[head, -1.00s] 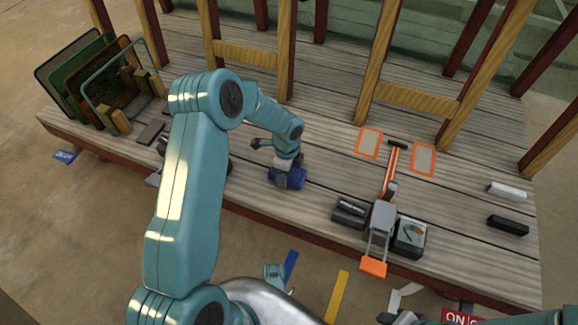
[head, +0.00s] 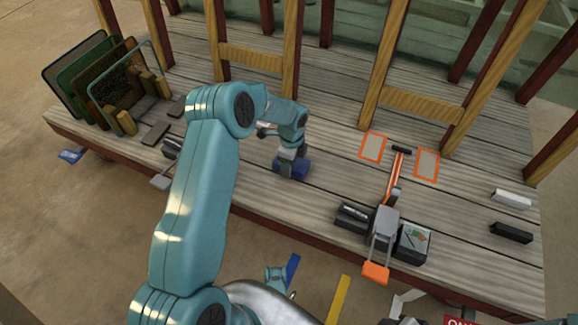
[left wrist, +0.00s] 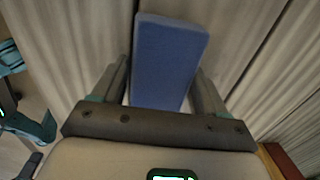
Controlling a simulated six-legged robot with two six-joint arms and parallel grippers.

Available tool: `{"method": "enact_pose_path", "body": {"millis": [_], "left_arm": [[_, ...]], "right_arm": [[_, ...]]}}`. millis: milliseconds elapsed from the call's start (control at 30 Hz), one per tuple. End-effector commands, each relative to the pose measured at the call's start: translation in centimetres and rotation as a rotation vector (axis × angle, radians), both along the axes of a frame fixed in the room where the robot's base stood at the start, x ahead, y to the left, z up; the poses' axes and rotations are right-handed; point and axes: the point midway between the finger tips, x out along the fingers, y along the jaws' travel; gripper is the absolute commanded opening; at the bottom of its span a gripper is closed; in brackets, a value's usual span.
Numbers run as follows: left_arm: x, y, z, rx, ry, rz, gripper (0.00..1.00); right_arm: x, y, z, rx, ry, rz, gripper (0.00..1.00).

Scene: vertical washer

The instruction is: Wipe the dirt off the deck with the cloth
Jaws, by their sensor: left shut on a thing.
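The blue cloth (head: 291,168), a thick block-like pad, is at the lower end of my left gripper (head: 290,155), over the middle of the grey plank deck (head: 330,190). In the left wrist view the cloth (left wrist: 168,62) stands between the two fingers of the left gripper (left wrist: 160,95), which is shut on it. The cloth's underside is hidden, and I cannot tell whether it presses on the boards. I make out no clear dirt patch on the deck. Only dark bits of what may be my right gripper (head: 402,321) show at the bottom edge.
Upright panels in a rack (head: 122,105) stand at the left end. An orange-handled tool (head: 394,185) and a dark box with a gauge (head: 413,243) are right of the cloth. White (head: 511,198) and black (head: 511,232) blocks lie far right. Wooden posts (head: 291,45) rise behind.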

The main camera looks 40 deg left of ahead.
Motion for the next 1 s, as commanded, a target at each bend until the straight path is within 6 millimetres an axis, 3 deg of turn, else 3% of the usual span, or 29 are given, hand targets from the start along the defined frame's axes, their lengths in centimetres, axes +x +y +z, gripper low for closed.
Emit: {"method": "enact_pose_path", "body": {"millis": [200, 1000], "left_arm": [[2.0, 0.4, -0.4, 0.001, -0.003, 0.0, 0.49], [6.6, 1.5, -0.5, 0.0, -0.004, 0.001, 0.49]], "right_arm": [[0.0, 0.0, -1.1, 0.0, 0.0, 0.0, 0.43], [0.0, 0.0, -4.0, 0.0, 0.0, 0.0, 0.43]]}}
